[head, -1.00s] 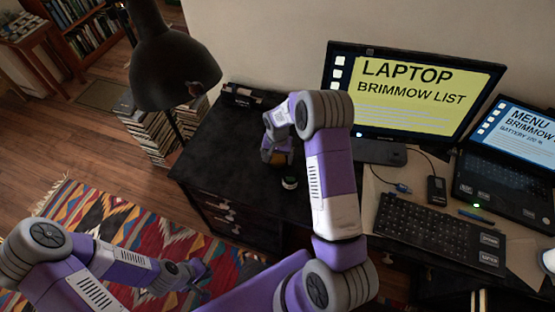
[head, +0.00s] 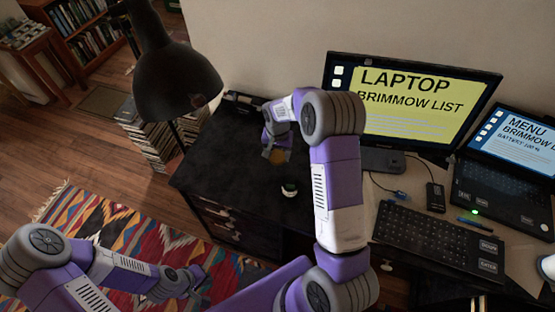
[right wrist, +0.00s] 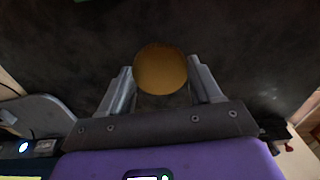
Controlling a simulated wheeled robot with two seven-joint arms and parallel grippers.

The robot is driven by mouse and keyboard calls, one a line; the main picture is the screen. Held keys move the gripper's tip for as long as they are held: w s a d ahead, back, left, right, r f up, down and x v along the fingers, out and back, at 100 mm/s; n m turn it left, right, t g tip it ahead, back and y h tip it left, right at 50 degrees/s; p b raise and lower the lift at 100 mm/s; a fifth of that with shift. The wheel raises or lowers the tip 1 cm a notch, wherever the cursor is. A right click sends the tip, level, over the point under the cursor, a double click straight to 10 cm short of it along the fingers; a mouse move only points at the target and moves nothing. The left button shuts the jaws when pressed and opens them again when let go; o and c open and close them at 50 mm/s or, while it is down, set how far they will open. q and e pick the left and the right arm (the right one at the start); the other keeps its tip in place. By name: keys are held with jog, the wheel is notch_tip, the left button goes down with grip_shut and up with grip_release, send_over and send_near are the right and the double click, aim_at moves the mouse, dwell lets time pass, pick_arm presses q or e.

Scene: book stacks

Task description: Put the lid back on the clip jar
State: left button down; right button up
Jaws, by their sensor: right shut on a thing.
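The round golden-brown lid (right wrist: 160,68) is between the two fingers of my right gripper (right wrist: 162,88), which is shut on it. In the head view the lid (head: 277,157) hangs below my right gripper (head: 276,154), over the black desk top. The small clip jar (head: 289,190), with a pale band, stands on the desk just nearer than the lid and apart from it. Its contents are too small to make out. My left gripper (head: 198,281) is low over the rug side, away from the desk; its fingers are too unclear to read.
The black desk (head: 222,165) is mostly bare left of the jar. A black lamp (head: 175,85) overhangs its left side. A monitor (head: 420,105), keyboard (head: 435,232), mouse-like black device (head: 435,197) and laptop (head: 505,185) occupy the right.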

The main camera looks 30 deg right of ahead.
aim_at(278, 156)
jog(key=shift+r, duration=1.5)
jog(key=s+a+n, duration=0.8)
jog(key=a, duration=0.4)
jog(key=shift+s+a+r, duration=0.2)
jog(key=shift+s+r, duration=0.2)
jog(key=shift+r, duration=0.05)
